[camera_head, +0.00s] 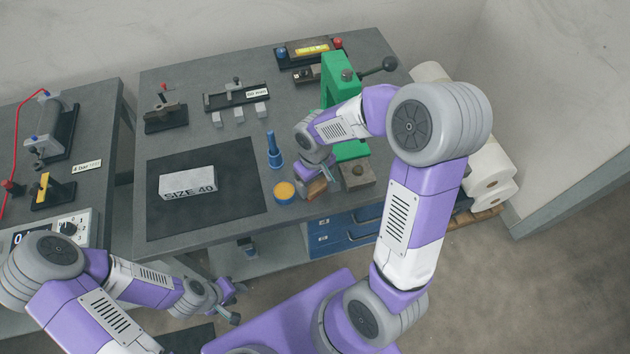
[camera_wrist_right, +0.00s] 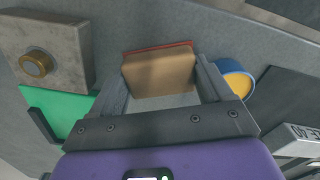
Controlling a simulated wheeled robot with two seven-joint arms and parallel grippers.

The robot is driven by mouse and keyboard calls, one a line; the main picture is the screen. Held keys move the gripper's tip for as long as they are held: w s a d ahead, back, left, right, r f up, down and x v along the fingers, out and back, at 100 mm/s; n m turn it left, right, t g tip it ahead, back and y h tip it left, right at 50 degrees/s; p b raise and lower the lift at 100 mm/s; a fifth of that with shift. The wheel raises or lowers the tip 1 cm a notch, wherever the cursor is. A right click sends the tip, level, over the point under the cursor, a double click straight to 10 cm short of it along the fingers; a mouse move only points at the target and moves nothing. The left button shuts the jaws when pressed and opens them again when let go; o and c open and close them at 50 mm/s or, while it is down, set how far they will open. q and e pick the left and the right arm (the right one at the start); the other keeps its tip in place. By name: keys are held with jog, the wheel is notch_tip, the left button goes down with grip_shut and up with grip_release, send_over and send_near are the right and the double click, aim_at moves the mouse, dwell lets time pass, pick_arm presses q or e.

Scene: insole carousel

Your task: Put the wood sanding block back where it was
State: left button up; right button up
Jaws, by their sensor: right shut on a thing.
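The wood sanding block (camera_wrist_right: 160,74) is a tan block with a red strip along its far edge. It sits between the two fingers of my right gripper (camera_wrist_right: 163,82), which is shut on it. In the head view the block (camera_head: 317,188) shows below my right gripper (camera_head: 314,178), close to the table's front edge, between a yellow-topped blue tin and a grey metal block. Whether it touches the table I cannot tell. My left gripper (camera_head: 233,302) is empty, low in front of the table, with its fingers apart.
The blue tin (camera_head: 284,192) is just left of the block; the grey metal block (camera_head: 357,173) and green press (camera_head: 338,80) are to the right. A blue bottle (camera_head: 273,150) stands behind the tin. A SIZE 40 box (camera_head: 188,183) lies on a dark mat (camera_head: 240,210).

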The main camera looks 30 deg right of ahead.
aim_at(315, 183)
jog(key=shift+f, duration=0.1)
jog(key=o, duration=0.9)
jog(key=shift+r, duration=0.35)
notch_tip(315, 183, up, 12)
jog(key=p, duration=0.3)
jog(key=shift+f, duration=0.15)
